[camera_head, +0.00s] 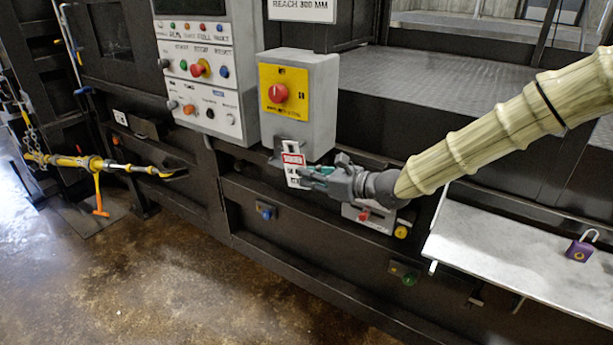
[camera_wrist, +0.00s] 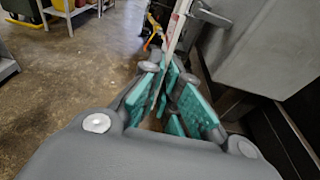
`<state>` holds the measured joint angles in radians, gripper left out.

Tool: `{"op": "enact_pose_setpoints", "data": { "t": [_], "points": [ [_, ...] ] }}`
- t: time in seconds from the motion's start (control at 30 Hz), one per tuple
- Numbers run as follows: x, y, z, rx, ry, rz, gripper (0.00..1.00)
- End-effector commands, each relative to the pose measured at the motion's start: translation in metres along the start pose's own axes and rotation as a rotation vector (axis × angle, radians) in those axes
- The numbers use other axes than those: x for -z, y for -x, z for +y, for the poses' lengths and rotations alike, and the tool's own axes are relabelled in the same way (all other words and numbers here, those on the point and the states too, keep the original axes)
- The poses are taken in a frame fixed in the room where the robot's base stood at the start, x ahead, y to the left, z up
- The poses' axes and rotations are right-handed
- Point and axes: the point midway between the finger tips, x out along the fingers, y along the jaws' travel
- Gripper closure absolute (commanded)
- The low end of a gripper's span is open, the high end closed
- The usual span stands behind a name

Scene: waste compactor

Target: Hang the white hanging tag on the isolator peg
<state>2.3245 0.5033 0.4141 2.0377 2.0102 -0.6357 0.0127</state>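The white hanging tag (camera_head: 293,166), with a red printed band, is upright just below the isolator box. My gripper (camera_head: 312,176) is at its right side, its fingers closed around the tag's edge. In the wrist view the tag (camera_wrist: 178,28) shows edge-on, rising from between the teal finger pads (camera_wrist: 172,98). The grey isolator box (camera_head: 325,100) has a yellow plate with a red knob (camera_head: 278,93). A metal piece by the tag's top in the wrist view (camera_wrist: 212,16) may be the peg. I cannot tell whether the tag is around it.
A control panel (camera_head: 205,90) with buttons stands left of the isolator box. A grey shelf (camera_head: 500,248) at right carries a purple padlock (camera_head: 579,250). A yellow-and-black tool (camera_head: 100,164) is at far left. The floor at lower left is clear.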

Motion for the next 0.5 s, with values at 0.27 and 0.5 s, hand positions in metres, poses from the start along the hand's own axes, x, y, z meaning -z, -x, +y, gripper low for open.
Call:
{"op": "enact_pose_setpoints", "data": {
  "t": [0.27,0.5],
  "points": [
    [-0.001,0.0,-0.013,0.001,0.0,0.001,1.0],
    [0.004,-0.001,-0.024,0.001,0.0,0.001,1.0]
  ]
}}
